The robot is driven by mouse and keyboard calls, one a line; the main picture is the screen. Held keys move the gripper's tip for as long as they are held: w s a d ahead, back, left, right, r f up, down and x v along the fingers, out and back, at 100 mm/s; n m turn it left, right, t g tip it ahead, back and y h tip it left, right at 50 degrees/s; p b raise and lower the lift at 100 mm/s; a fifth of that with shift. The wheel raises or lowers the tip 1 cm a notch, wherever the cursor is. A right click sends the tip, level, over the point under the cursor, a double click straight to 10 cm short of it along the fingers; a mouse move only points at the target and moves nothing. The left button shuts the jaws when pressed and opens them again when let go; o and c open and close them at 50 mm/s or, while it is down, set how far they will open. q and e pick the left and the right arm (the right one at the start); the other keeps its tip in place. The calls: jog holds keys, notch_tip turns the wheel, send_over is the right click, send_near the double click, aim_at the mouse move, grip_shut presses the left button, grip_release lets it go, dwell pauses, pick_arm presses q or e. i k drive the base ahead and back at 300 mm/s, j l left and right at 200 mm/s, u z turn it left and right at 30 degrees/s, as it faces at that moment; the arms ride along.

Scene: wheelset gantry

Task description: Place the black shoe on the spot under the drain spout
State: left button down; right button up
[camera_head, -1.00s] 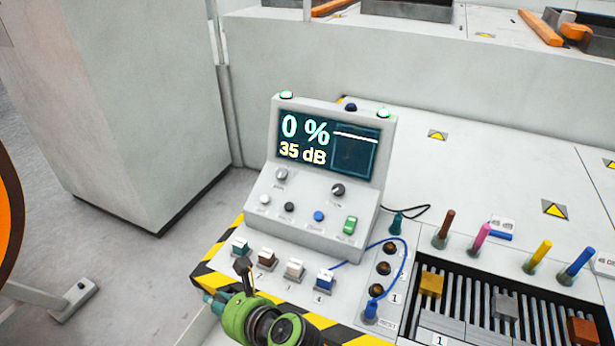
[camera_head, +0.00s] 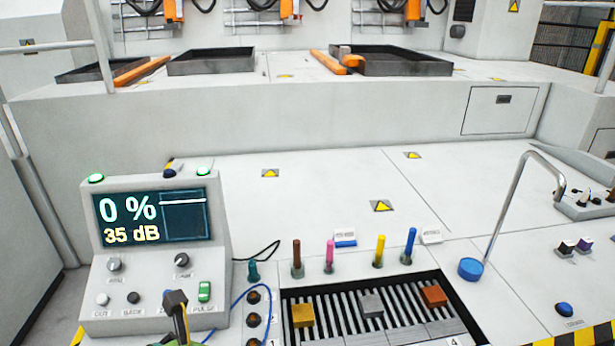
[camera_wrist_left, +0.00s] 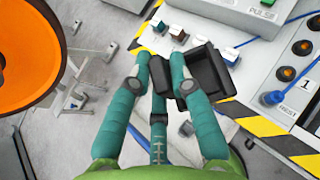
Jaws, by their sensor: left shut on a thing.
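The black shoe (camera_wrist_left: 204,76) is a dark, boxy piece held at the teal fingers of my left gripper (camera_wrist_left: 165,75) in the left wrist view. The fingers are shut on it, above the floor and the striped console edge. In the head view the dark piece (camera_head: 176,302) stands up at the bottom edge, in front of the grey screen console; the gripper is mostly cut off there. The drain spout (camera_head: 528,158) appears to be the bent metal pipe at the right, rising beside a blue round cap (camera_head: 470,268). I cannot make out a marked spot under its tip. My right gripper is not in view.
The screen console (camera_head: 155,285) reads 0 % and 35 dB. A slotted tray (camera_head: 375,310) with coloured blocks lies right of it, behind it several upright coloured pens (camera_head: 330,257). A blue cable (camera_head: 238,302) runs beside the console. The white deck behind is mostly clear.

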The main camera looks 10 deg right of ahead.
aim_at(506, 316)
jog(key=l+z, duration=0.1)
jog(key=z, duration=1.55)
jog(key=i+l+z, duration=0.15)
jog(key=i, duration=0.25)
jog(key=i+l+z, duration=0.2)
jog(key=i, duration=0.25)
